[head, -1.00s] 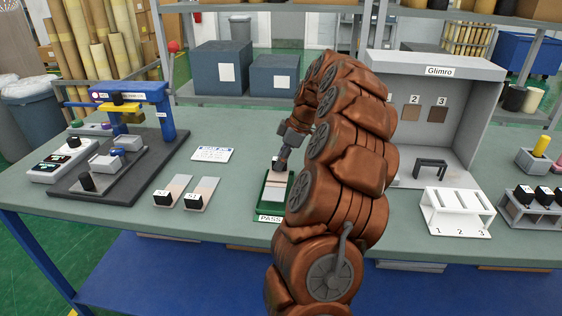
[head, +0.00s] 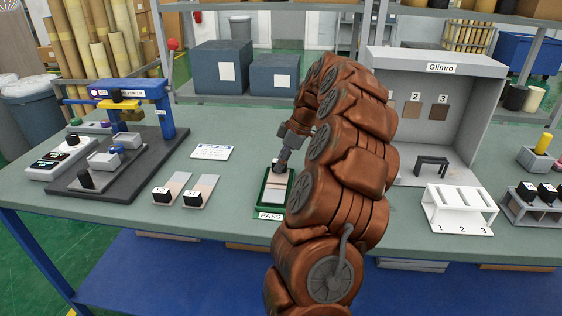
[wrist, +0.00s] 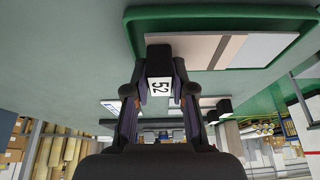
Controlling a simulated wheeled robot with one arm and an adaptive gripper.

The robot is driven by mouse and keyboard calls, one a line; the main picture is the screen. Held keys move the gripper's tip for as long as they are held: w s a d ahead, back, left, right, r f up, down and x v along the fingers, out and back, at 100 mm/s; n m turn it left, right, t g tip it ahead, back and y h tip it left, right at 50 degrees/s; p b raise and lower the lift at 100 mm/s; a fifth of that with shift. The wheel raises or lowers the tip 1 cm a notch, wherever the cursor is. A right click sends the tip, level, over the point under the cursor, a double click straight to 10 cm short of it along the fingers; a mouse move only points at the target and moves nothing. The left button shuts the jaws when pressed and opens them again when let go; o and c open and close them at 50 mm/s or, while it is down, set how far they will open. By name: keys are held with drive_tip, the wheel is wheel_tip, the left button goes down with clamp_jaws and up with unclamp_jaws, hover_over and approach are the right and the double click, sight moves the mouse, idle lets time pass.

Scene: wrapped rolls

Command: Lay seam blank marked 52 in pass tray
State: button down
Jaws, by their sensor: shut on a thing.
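The seam blank marked 52 (wrist: 204,51) is a flat strip, part tan and part pale grey, with a black end block labelled 52. My gripper (wrist: 159,88) is shut on that black block. The green pass tray (wrist: 135,30) lies under the strip, which sits within the tray's rim in the wrist view. I cannot tell whether the strip touches the tray floor. In the head view the tray (head: 263,208), with its PASS label, is partly hidden by my arm. My gripper (head: 279,168) is at its far end.
Two similar blanks (head: 176,183) (head: 207,185) with black blocks lie left of the tray. A blue-framed device (head: 165,112) stands further left. A white slotted rack (head: 458,211) and a grey Glimro booth (head: 430,85) stand right. The bench between the blanks and tray is clear.

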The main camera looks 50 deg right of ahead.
drive_tip(key=shift+f+b, duration=0.3)
drive_tip(key=shift+f, duration=0.3)
drive_tip(key=c, duration=0.9)
unclamp_jaws()
drive_tip(key=v, duration=1.2)
